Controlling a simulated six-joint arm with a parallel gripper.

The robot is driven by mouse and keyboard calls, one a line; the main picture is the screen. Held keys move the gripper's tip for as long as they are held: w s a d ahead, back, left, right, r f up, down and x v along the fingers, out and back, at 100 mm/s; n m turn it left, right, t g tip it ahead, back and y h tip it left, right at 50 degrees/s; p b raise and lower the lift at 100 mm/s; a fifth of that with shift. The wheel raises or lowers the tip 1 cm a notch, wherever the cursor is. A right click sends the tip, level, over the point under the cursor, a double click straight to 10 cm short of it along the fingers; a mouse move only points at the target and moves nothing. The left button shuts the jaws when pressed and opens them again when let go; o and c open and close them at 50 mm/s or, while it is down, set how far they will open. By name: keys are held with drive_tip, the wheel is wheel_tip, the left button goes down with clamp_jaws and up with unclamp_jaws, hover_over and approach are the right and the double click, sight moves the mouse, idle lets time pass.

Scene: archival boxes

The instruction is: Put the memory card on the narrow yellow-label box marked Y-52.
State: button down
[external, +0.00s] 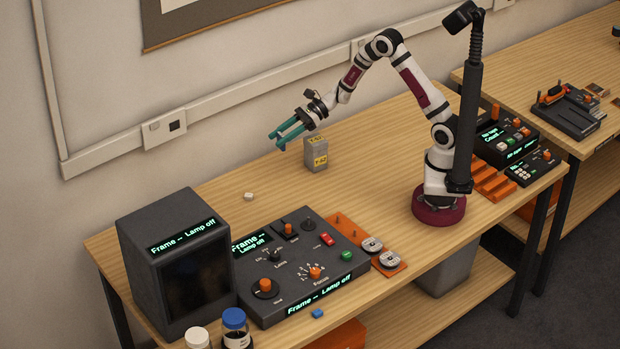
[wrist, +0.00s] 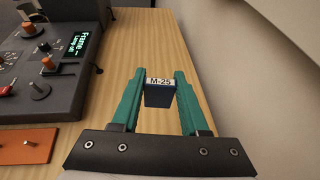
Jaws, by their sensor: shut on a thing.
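My gripper (external: 277,139) has green fingers and is raised above the table, up and to the left of the grey box in the external view. In the wrist view my gripper (wrist: 160,74) is shut on a small dark blue card (wrist: 158,98), which I take for the memory card. Its white label reads M-25. In the external view the card is too small to make out between the fingers. The grey box (external: 316,158) stands upright on the table with yellow labels; its front reads Y-52. It does not show in the wrist view.
A small white item (external: 248,196) lies left of the box. A dark control console (external: 300,262) and a screen unit (external: 180,265) fill the near left, with two bottles and a small blue block (external: 317,313) in front. Table around the box is clear; the wall is behind.

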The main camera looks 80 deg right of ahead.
drive_tip(key=s+d+r+m+h, duration=0.1)
drive_tip(key=s+d+r, duration=0.2)
drive_tip(key=s+d, duration=0.3)
drive_tip(key=s+d+r+m+t+h, duration=0.1)
drive_tip(key=s+d+r, duration=0.1)
drive_tip(key=s+d, duration=0.35)
drive_tip(key=s+d+r+m+h, duration=0.1)
drive_tip(key=s+d+r, duration=0.2)
drive_tip(key=s+d, duration=0.3)
hover_over(316, 139)
drive_tip(key=f, duration=0.6)
drive_tip(key=shift+s+d+f, duration=0.1)
drive_tip(key=shift+s+f, duration=0.05)
drive_tip(key=shift+s, duration=0.15)
drive_tip(key=f, duration=0.4)
drive_tip(key=shift+w+a, duration=0.2)
drive_tip(key=shift+w, duration=0.15)
drive_tip(key=shift+f, duration=0.25)
drive_tip(key=shift+f, duration=0.15)
drive_tip(key=shift+c, duration=2.1)
unclamp_jaws()
drive_tip(key=shift+t, duration=0.3)
